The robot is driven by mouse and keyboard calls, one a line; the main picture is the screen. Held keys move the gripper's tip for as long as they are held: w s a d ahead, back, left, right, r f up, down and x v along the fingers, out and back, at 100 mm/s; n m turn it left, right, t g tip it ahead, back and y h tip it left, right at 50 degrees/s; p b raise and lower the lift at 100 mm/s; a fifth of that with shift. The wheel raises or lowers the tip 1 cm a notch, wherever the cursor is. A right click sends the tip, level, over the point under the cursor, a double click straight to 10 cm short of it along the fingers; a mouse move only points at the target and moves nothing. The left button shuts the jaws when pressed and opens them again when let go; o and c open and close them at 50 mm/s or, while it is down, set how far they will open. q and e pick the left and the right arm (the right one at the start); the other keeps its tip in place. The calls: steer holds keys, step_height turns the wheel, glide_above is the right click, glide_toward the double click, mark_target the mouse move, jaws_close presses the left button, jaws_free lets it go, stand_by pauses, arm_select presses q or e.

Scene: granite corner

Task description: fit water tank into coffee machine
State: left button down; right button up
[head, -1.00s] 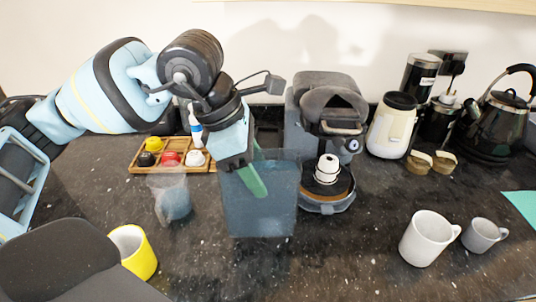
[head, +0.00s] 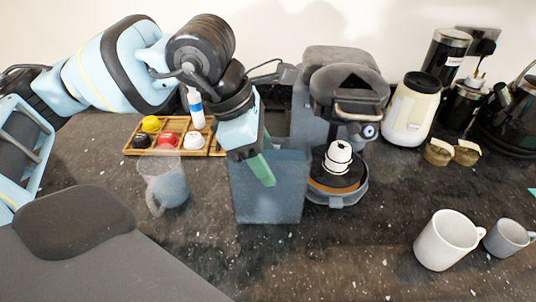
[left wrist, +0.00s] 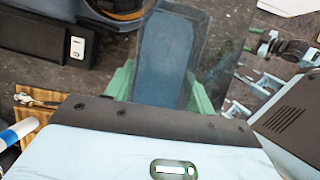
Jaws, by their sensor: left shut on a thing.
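The water tank (head: 268,190) is a translucent blue-grey, open-topped box, held roughly upright in front and to the left of the coffee machine. My left gripper (head: 262,168) is shut on the tank near its top. In the left wrist view the tank (left wrist: 165,58) lies between the green fingers (left wrist: 158,88). The grey coffee machine (head: 345,75) stands to the right of the tank, with a white object on its round tray. A dark block (left wrist: 40,35) with a white switch shows beside the machine in the left wrist view. I cannot tell whether the tank's bottom touches the counter. My right gripper is out of view.
A clear jug (head: 163,182) stands left of the tank. Behind it are a wooden tray (head: 134,143) of coloured items and a white-blue bottle (head: 196,108). A cream canister (head: 410,108) stands right of the machine. A white mug (head: 447,240) stands front right. The front middle counter is clear.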

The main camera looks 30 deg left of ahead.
arm_select(q)
steer(key=shift+s+d+r, duration=0.1)
steer(key=shift+r, duration=0.05)
steer(key=shift+f, duration=0.25)
steer(key=c, duration=0.5)
jaws_free()
steer(key=v, duration=1.2)
steer(key=shift+s+r+p, duration=0.15)
steer(key=shift+p, duration=0.2)
steer(key=shift+o, duration=0.3)
